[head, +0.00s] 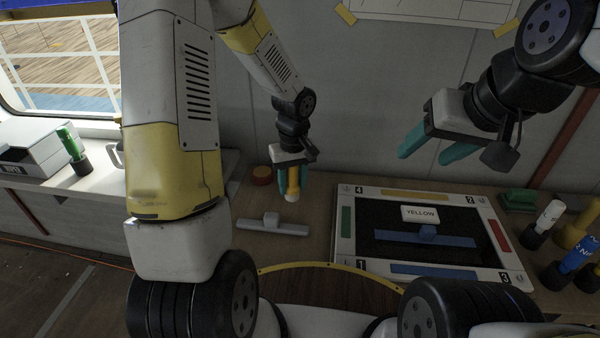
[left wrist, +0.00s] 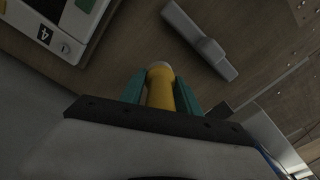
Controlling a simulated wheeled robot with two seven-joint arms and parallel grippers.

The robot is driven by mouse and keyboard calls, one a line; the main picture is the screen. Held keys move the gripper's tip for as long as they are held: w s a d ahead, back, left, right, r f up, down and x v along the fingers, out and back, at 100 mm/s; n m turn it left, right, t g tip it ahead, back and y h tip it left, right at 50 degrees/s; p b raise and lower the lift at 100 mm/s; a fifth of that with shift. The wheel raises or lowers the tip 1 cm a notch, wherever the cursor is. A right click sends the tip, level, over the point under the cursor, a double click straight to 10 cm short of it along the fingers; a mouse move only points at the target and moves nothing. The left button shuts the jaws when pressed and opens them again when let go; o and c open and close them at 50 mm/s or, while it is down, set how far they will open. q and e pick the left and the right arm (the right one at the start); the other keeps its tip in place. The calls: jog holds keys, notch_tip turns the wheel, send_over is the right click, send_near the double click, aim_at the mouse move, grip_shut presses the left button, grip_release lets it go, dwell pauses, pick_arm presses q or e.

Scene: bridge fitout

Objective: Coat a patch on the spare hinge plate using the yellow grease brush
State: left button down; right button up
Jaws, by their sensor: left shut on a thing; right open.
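My left gripper (head: 291,180) is shut on the yellow grease brush (head: 293,181), which points down with its pale tip lowest. In the left wrist view the yellow brush (left wrist: 160,88) sits between the teal fingers. A grey hinge plate (head: 272,226) with a raised block lies on the bench just below and left of the brush; it also shows in the left wrist view (left wrist: 200,42). The brush appears apart from it. My right gripper (head: 428,150) is open and empty, above the bench at the upper right. Which plate is the spare is not labelled in view.
A white-framed tray (head: 346,222) with a dark middle holds a blue hinge plate (head: 440,239) and a "YELLOW" card (head: 420,214). Several brushes, including a blue one (head: 575,258), stand at the right. A red-orange round tin (head: 262,175) is behind the grey plate. A green brush (head: 70,143) stands far left.

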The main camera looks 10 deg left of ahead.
pick_arm(q)
jog(key=w+a+r+t+y, duration=0.25)
jog(key=w+a+r, duration=0.25)
jog(key=w+a, duration=0.65)
jog(key=shift+g+y, duration=0.25)
jog(key=shift+g, duration=0.2)
jog(key=shift+w+d+f, duration=0.15)
jog(key=shift+w+f, duration=0.05)
jog(key=shift+f, duration=1.25)
jog(key=shift+w+d+f, duration=0.1)
jog(key=shift+w+f, duration=0.05)
jog(key=shift+f, duration=1.25)
jog(key=shift+f, duration=0.75)
notch_tip(320, 180, up, 7)
